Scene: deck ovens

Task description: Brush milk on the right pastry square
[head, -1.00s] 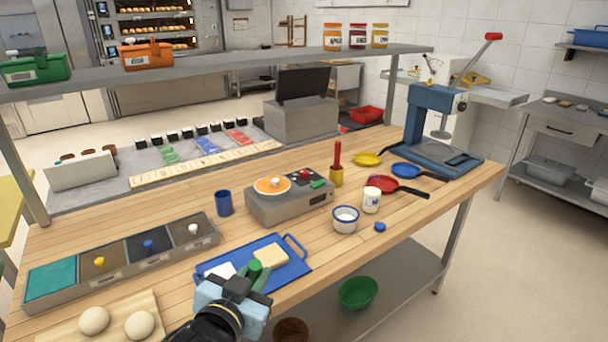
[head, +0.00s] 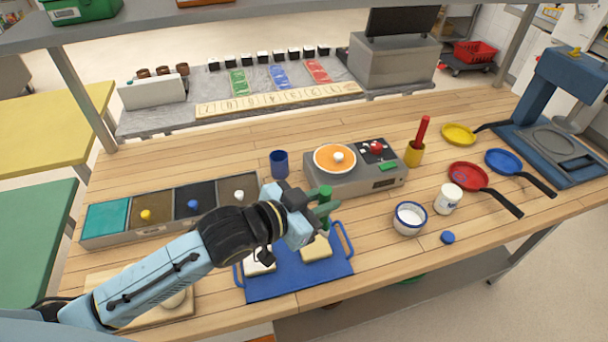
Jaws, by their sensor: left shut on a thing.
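A blue tray (head: 300,283) with two handles lies near the table's front edge. The right pastry square (head: 318,248) on it is pale yellow; the left pastry square (head: 260,264) is whiter and partly hidden by my arm. My left gripper (head: 318,208) is shut on a green-handled brush (head: 325,194), just above the back edge of the right square. The brush's lower end is hidden, so I cannot tell whether it touches the pastry. A white bowl with a blue rim (head: 409,220) with white contents stands to the right. My right gripper is not in view.
A white cup (head: 448,199), a blue cap (head: 447,237), and red (head: 467,176), blue and yellow pans lie right. A grey device (head: 345,187) and blue cup (head: 279,164) stand behind the tray. A compartment box (head: 122,236) is left. Free wood lies between tray and bowl.

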